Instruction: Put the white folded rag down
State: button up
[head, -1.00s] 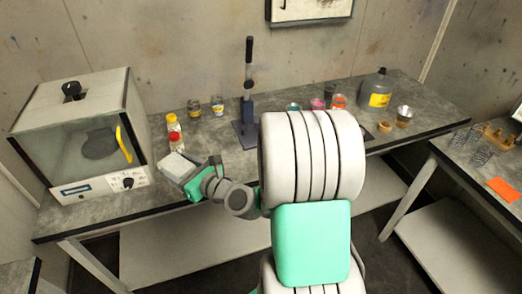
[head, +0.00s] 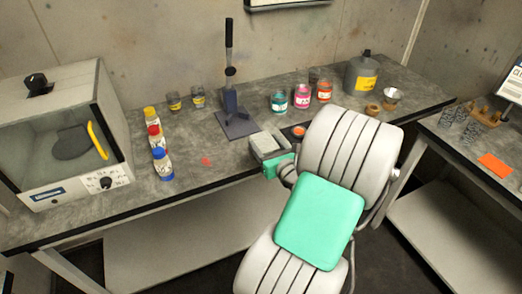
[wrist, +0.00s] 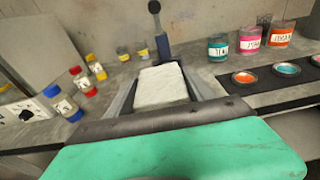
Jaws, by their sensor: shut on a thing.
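The white folded rag (wrist: 162,86) sits between the jaws of my gripper (wrist: 160,92) in the wrist view, and my gripper is shut on it. In the head view the rag (head: 266,142) shows at the end of my arm, by the front part of the grey workbench (head: 215,150), right of and in front of the lever press. I cannot tell whether the rag touches the bench top. My arm hides part of the bench to the right.
Several capped bottles (head: 157,145) stand left, beside a glass-fronted oven (head: 65,140). The lever press (head: 231,110) is behind the rag. Paint jars (head: 302,97) and open paint cups (wrist: 287,68) are to the right. A small red patch (head: 206,161) lies on bare bench between bottles and rag.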

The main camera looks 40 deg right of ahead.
aim_at(262, 139)
jog(key=w+d+f, duration=0.1)
jog(key=w, duration=0.1)
jog(key=w+d+f, duration=0.1)
jog(key=w+f, duration=0.1)
jog(key=w+d+f, duration=0.1)
jog(key=w+d, duration=0.1)
jog(key=shift+w+f, duration=0.15)
jog(key=shift+f, duration=0.05)
jog(key=w+f, duration=0.1)
jog(key=w+d+f, duration=0.1)
jog(key=f, duration=0.1)
jog(key=w+d+f, duration=0.1)
jog(key=shift+w+d+f, duration=0.15)
jog(key=shift+d+f, duration=0.05)
jog(key=shift+f, duration=1.55)
jog(key=shift+f, duration=0.2)
jog(key=o, duration=1.4)
jog(key=shift+o, duration=0.2)
jog(key=shift+r, duration=0.15)
